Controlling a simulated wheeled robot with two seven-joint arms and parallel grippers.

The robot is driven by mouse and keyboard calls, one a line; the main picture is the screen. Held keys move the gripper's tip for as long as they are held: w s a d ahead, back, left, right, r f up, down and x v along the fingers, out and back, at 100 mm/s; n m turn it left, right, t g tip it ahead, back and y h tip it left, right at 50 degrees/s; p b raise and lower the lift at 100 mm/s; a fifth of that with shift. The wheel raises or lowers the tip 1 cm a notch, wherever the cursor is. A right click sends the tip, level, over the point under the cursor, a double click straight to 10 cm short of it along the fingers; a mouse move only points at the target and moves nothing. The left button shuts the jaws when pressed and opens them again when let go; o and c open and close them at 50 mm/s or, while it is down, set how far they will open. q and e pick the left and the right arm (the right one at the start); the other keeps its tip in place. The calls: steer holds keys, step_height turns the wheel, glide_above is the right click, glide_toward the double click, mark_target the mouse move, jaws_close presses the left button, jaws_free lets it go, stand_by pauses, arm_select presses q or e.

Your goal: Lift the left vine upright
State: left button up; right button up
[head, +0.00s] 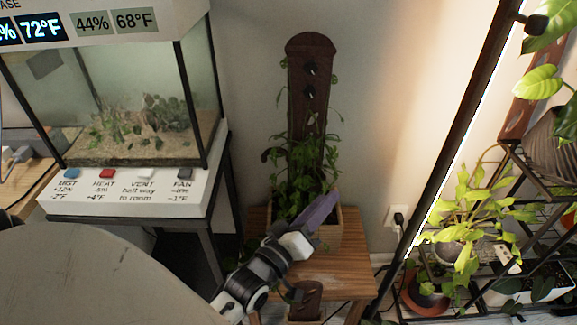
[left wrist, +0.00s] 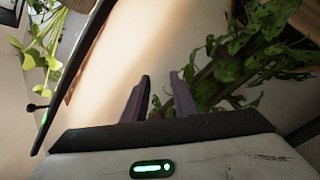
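A leafy green vine plant (head: 312,155) grows from a wooden planter box (head: 328,238) against a tall dark board (head: 308,60) with black clips. Stems droop on both sides; a left stem (head: 268,155) hangs out beyond the board's left edge. I cannot follow each stem to its root. My left gripper (head: 322,210) is in front of the planter, its purple fingers low at the leaves and hiding part of the box. My right gripper is out of view.
The planter stands on a small wooden stool (head: 345,268). A glass terrarium (head: 140,100) with labelled buttons is at the left. A dark upright pole (head: 440,150) and a rack of potted plants (head: 470,225) are at the right.

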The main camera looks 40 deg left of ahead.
arm_select(q)
steer(key=a+f+m+g+y+b, duration=0.2)
steer(key=a+f+m+y+b, duration=0.1)
steer(key=a, duration=0.1)
steer(key=y+b, duration=0.2)
steer(key=y, duration=0.3)
glide_toward(290, 153)
steer(key=shift+g, duration=0.3)
steer(key=p+x, duration=0.1)
steer(key=x, duration=0.2)
steer(key=p+x, duration=0.1)
steer(key=x, duration=0.3)
steer(key=shift+w+r, duration=0.2)
steer(key=shift+w, duration=0.15)
steer(key=shift+w+a, duration=0.3)
steer(key=shift+w, duration=0.15)
jaws_close()
steer(key=shift+f, duration=0.1)
